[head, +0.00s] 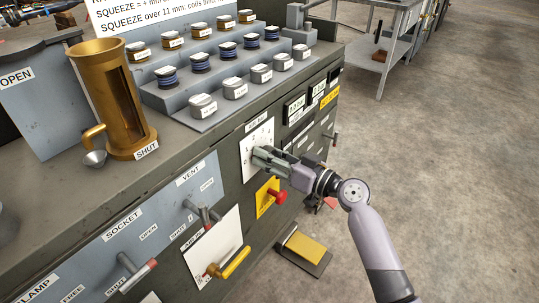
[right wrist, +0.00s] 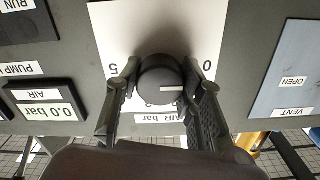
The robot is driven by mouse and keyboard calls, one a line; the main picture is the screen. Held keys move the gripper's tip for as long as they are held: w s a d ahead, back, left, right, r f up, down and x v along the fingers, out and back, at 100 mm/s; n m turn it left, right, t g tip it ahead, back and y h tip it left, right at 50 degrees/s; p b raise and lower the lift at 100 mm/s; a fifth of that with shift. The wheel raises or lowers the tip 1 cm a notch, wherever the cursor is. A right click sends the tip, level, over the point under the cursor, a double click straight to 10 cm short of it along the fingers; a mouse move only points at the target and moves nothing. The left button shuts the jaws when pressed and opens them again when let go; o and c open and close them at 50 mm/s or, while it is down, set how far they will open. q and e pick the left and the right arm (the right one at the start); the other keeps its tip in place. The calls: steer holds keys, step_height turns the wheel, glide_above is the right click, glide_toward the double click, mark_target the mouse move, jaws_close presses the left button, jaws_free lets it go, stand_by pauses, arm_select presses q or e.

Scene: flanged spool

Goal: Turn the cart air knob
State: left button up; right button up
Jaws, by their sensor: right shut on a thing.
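My right gripper (head: 259,155) reaches the white dial plate (head: 249,140) on the cabinet front in the head view. Its two fingers close on opposite sides of the knob. In the head view the gripper hides the knob. My left gripper is not in view.
An AIR display (right wrist: 48,112) reads 0.0 bar. Below the dial plate are a red knob on a yellow plate (head: 267,198) and a yellow lever (head: 232,262). The VENT handle (head: 204,213) sticks out at left. A yellow pedal (head: 304,246) sits low. Open floor lies right.

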steer(key=shift+m, duration=0.6)
steer(key=shift+m+p, duration=0.4)
steer(key=shift+m, duration=0.7)
steer(key=m+p, duration=0.2)
steer(key=m, duration=0.3)
steer(key=shift+m, duration=0.3)
steer(key=shift+r+m, duration=0.1)
steer(key=shift+m, duration=0.3)
steer(key=m+p, duration=0.2)
steer(key=m, duration=0.1)
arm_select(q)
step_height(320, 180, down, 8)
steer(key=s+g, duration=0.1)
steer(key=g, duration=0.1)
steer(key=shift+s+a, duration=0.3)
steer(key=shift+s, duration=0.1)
arm_select(e)
steer(key=shift+f+m, duration=0.2)
steer(key=shift+m, duration=0.6)
steer(key=o, duration=1.2)
steer(key=shift+c, duration=0.2)
